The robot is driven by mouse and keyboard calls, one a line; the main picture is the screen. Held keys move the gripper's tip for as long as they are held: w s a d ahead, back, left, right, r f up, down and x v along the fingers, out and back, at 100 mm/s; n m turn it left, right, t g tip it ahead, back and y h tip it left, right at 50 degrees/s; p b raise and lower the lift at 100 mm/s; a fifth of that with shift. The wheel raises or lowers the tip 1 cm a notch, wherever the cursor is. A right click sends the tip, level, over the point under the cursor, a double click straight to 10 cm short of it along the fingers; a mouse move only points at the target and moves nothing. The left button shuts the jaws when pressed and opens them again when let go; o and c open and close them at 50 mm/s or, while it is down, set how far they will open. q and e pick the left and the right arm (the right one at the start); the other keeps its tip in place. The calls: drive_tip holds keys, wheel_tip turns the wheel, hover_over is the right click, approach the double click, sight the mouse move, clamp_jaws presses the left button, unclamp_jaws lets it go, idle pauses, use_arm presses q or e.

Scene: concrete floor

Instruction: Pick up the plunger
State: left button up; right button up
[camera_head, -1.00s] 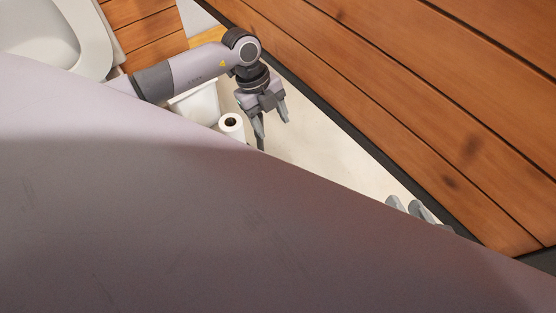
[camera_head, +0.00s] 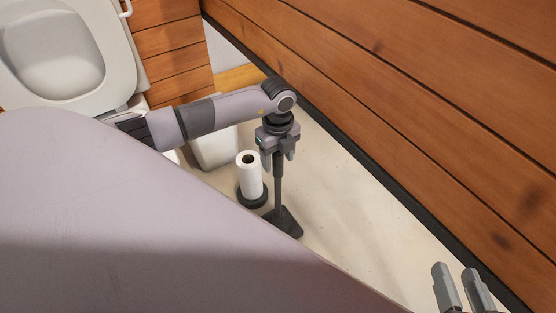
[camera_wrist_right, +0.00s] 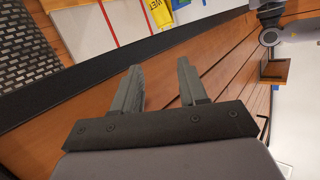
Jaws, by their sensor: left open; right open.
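My left gripper (camera_head: 278,157) points down at the top of the handle. Its fingers are open, and the handle's upper end shows between or just behind them; I cannot tell whether they touch it. My right gripper (camera_head: 461,286) is open and empty at the bottom right, well away from the plunger. It also shows open in the right wrist view (camera_wrist_right: 163,85), with nothing between its fingers.
A white paper roll (camera_head: 250,176) on a dark stand is close left of the plunger. Behind are a white bin (camera_head: 215,150) and a toilet (camera_head: 75,65). A wooden wall (camera_head: 420,110) bounds the right. A yellow sign (camera_wrist_right: 158,12) shows in the right wrist view.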

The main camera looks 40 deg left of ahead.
use_arm(q)
drive_tip(key=shift+c, duration=0.2)
drive_tip(key=shift+r, duration=0.1)
clamp_jaws()
